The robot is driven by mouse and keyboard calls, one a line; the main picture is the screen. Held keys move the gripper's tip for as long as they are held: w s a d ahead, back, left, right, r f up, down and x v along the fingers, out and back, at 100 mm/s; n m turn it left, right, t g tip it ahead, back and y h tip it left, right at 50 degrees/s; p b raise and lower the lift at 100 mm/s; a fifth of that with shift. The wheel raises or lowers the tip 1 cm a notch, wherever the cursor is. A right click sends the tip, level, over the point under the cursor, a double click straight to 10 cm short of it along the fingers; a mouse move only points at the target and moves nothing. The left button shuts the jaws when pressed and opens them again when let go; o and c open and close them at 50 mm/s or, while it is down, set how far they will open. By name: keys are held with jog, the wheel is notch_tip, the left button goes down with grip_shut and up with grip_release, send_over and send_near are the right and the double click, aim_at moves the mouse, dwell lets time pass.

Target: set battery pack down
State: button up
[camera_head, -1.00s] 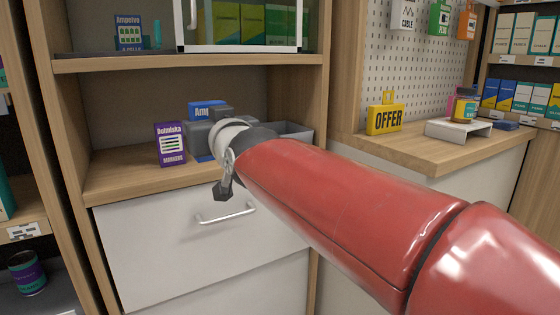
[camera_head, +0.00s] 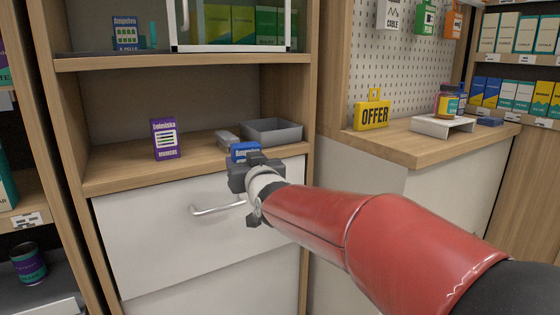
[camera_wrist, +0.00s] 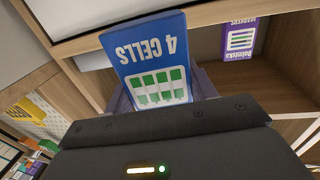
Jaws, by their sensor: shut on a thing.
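The battery pack is a blue box with green cells drawn on it and the words "4 CELLS". It fills the upper middle of the wrist view (camera_wrist: 152,62), and its blue top shows in the head view (camera_head: 244,150). My gripper (camera_head: 246,162) is shut on it and holds it near the front edge of the wooden shelf (camera_head: 205,160), on the right half. The fingers are mostly hidden behind the gripper body. I cannot tell whether the pack touches the shelf.
A purple markers box (camera_head: 165,139) stands on the shelf to the left. A grey open tray (camera_head: 272,131) and a small grey object (camera_head: 227,138) lie behind the pack. The shelf's middle is clear. A drawer handle (camera_head: 217,208) sticks out below.

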jog(key=w+d+f+m+t+h, duration=0.1)
jog(key=w+d+f+h, duration=0.15)
jog(key=d+f, duration=0.45)
jog(key=w+d+f+m+h, duration=0.1)
jog(key=w+d+f, duration=0.25)
jog(key=f, duration=0.65)
jog(key=s+d+f+m+h, duration=0.2)
jog(key=s+d+f+h, duration=0.1)
jog(key=d+f, duration=1.15)
jog(key=s+a+f, duration=0.2)
jog(key=s+f, duration=0.4)
jog(key=f, duration=0.6)
jog(key=s, duration=0.5)
jog(key=shift+s+r, duration=0.2)
jog(key=shift+r, duration=0.2)
